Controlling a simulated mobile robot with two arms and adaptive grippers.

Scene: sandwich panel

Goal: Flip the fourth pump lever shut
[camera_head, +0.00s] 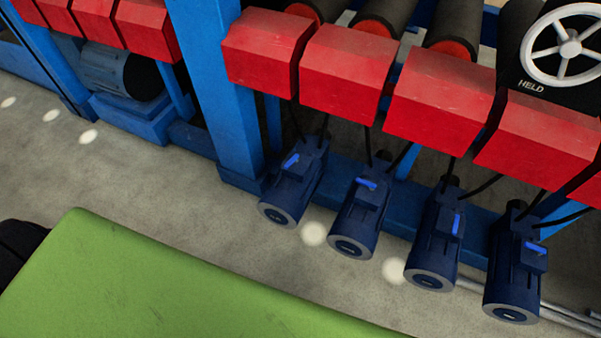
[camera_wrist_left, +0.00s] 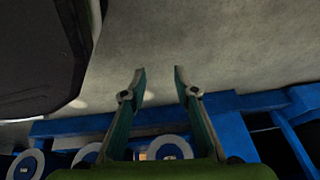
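Several dark blue pumps stand in a row in the head view, each with a bright blue lever on its side. The rightmost, fourth pump (camera_head: 512,280) has its lever (camera_head: 536,248) lying roughly across the pump body. The third pump (camera_head: 434,250) has its lever (camera_head: 457,223) along its body. The second lever (camera_head: 366,184) lies roughly crosswise and the first lever (camera_head: 291,160) is slanted. My left gripper (camera_wrist_left: 160,76) is open and empty in the left wrist view. Round pump ends (camera_wrist_left: 168,147) show below and beyond its fingers, levers hidden there. My right gripper is not in view.
Red boxes (camera_head: 440,98) hang above the pumps, with black cables running down. A blue post (camera_head: 222,95) stands left of the row. A white handwheel (camera_head: 571,47) is at upper right. Pipes (camera_head: 570,312) run low at right. Grey floor (camera_head: 150,185) is open in front.

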